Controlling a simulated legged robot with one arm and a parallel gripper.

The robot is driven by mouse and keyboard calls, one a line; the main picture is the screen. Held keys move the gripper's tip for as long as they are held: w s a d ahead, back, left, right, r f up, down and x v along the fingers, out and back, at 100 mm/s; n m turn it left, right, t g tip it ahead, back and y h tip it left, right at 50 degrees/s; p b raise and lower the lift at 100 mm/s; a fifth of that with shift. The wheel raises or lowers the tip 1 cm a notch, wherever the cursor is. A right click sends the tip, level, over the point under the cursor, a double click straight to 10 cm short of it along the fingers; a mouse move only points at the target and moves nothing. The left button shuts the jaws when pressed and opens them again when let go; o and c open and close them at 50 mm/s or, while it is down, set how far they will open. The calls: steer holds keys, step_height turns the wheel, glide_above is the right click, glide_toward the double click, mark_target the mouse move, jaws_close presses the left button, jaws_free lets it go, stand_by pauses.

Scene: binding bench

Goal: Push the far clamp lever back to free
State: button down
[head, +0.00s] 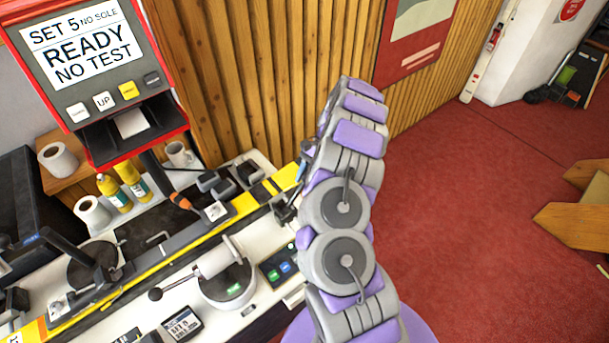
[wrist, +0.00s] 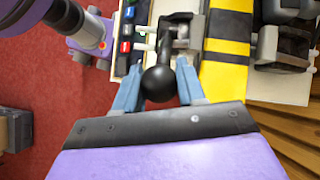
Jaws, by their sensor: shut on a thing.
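The far clamp lever shows in the wrist view as a black ball knob (wrist: 160,84) on a short dark arm, with a grey metal clamp (wrist: 180,38) behind it. My gripper (wrist: 158,80) has its two blue-grey fingers on either side of the knob and is shut on it. In the head view the dark clamp parts (head: 284,211) show just left of my arm, beside the yellow and black ski. My arm hides the fingers and most of the lever there. The exact angle of the lever is hard to tell.
The yellow and black ski (wrist: 226,50) lies right beside the lever. A button panel (head: 281,268) is close by. Another lever with a black knob (head: 155,294) stands nearer on the bench. A red-framed display (head: 90,45) and wood-slat wall (head: 240,80) stand behind.

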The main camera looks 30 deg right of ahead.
steer(key=shift+w+d+f, duration=0.4)
steer(key=shift+w+d, duration=0.05)
steer(key=shift+d, duration=0.1)
steer(key=shift+w+d+f, duration=0.2)
steer(key=shift+f, duration=0.15)
steer(key=c, duration=1.7)
jaws_free()
steer(key=shift+f, duration=0.1)
steer(key=shift+w, duration=0.1)
steer(key=o, duration=1)
steer(key=shift+o, duration=1.2)
steer(key=shift+w+a+f, duration=0.1)
steer(key=shift+w+f, duration=0.15)
steer(key=shift+f, duration=0.05)
steer(key=shift+r, duration=0.1)
